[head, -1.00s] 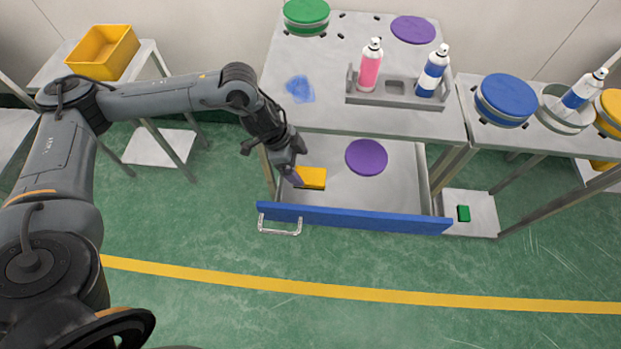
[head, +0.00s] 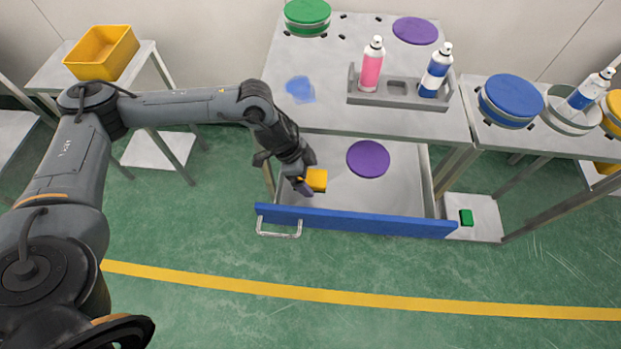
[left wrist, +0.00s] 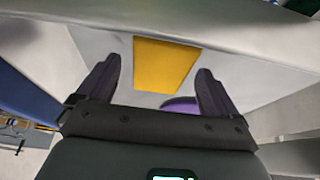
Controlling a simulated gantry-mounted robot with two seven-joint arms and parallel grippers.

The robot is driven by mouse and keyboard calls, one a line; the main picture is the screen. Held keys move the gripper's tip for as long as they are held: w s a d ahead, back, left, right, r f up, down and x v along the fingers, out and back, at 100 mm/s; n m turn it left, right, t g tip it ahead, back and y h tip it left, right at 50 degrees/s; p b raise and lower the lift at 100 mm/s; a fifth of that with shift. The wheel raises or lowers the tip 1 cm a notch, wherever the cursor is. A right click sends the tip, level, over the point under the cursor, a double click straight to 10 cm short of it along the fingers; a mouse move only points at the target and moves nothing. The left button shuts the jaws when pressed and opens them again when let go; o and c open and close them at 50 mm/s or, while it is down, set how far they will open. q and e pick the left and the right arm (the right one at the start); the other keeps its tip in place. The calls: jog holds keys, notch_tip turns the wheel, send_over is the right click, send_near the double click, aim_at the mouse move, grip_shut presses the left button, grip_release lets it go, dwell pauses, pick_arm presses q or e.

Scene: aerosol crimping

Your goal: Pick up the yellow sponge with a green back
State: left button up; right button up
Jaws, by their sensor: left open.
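The yellow sponge (head: 318,180) lies in the open drawer (head: 400,195), near its left side. Its yellow face shows; no green back is visible. My left gripper (head: 305,186) is at the sponge's left in the head view and hides part of it. In the left wrist view the sponge (left wrist: 165,66) appears between the two dark, parted fingers of my left gripper (left wrist: 160,74), slightly beyond their tips. The gripper is open and empty; I cannot tell the exact height gap. My right gripper is not in view.
A purple disc (head: 368,158) lies in the drawer right of the sponge. The blue drawer front (head: 350,220) and the table (head: 330,105) bound the space. Spray cans stand in a grey holder (head: 396,94) on the table.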

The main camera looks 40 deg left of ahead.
aim_at(308, 177)
pick_arm(q)
jog(key=shift+f+p, duration=0.25)
jog(key=shift+p, duration=0.05)
dwell(0.4)
jog(key=shift+c, duration=0.2)
jog(key=c, duration=1.1)
jog(key=shift+r+b, duration=0.15)
jog(key=shift+b, duration=0.3)
notch_tip(308, 177, up, 5)
jog(key=p, duration=0.2)
jog(key=shift+r+p, duration=0.15)
jog(key=shift+p, duration=0.2)
jog(key=s+d+r+p, duration=0.1)
jog(key=s+d+r, duration=0.1)
jog(key=d, duration=0.1)
jog(key=s+d+r+p, duration=0.1)
jog(key=s+d+r, duration=0.1)
jog(key=s+d, duration=0.1)
jog(key=s+d+r+p, duration=0.1)
jog(key=s+d+r, duration=0.1)
jog(key=shift+s+d+p, duration=0.35)
jog(key=shift+d, duration=0.05)
